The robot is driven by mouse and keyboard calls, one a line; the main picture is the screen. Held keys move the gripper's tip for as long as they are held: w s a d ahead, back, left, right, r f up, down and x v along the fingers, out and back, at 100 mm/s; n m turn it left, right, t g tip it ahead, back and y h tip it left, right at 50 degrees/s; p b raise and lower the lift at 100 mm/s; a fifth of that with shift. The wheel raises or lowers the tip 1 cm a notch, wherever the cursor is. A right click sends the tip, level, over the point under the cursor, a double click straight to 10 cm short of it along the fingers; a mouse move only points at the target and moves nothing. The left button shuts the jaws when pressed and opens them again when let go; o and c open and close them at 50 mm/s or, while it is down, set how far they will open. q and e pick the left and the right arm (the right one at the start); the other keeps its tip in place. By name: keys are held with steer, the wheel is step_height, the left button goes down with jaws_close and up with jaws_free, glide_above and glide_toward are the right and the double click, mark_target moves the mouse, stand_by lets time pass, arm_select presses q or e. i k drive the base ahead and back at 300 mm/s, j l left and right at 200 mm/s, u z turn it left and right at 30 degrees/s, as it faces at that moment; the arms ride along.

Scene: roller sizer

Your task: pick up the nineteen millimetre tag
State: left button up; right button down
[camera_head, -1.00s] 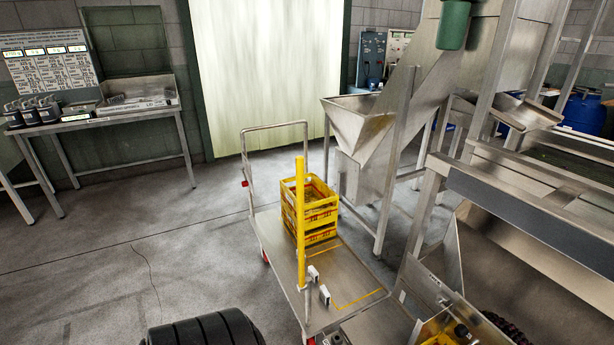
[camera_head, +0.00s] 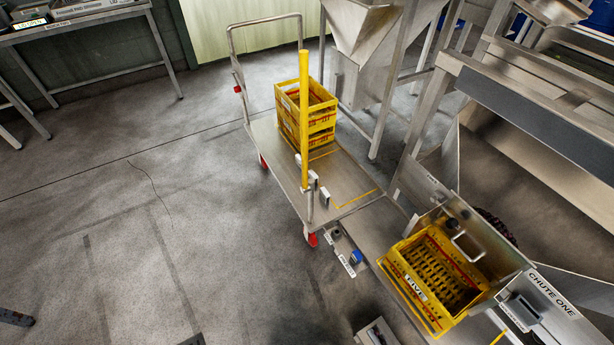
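No tag that I can read as nineteen millimetre shows in the head view. Two small pale pieces stand by the near end of the trolley (camera_head: 262,140), one at the yellow post (camera_head: 304,115) and a white one (camera_head: 325,196) just right of it. Their markings are too small to read. Neither of my grippers can be made out; the dark shapes at the lower left edge and bottom edge are too cut off to identify.
Yellow crates (camera_head: 308,118) are stacked on the trolley. A yellow crate labelled SIZE (camera_head: 418,290) sits under the chute, beside the CHUTE ONE sign (camera_head: 552,292). A small panel with a blue button (camera_head: 356,257) is left of it. The floor (camera_head: 130,220) at left is mostly clear.

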mark_target(311, 174)
steer(key=l+z, duration=0.15)
steer(key=z, duration=1.35)
steer(key=j+z, duration=0.1)
steer(key=j, duration=0.4)
steer(key=k+j+z, duration=0.1)
steer(key=j, duration=0.45)
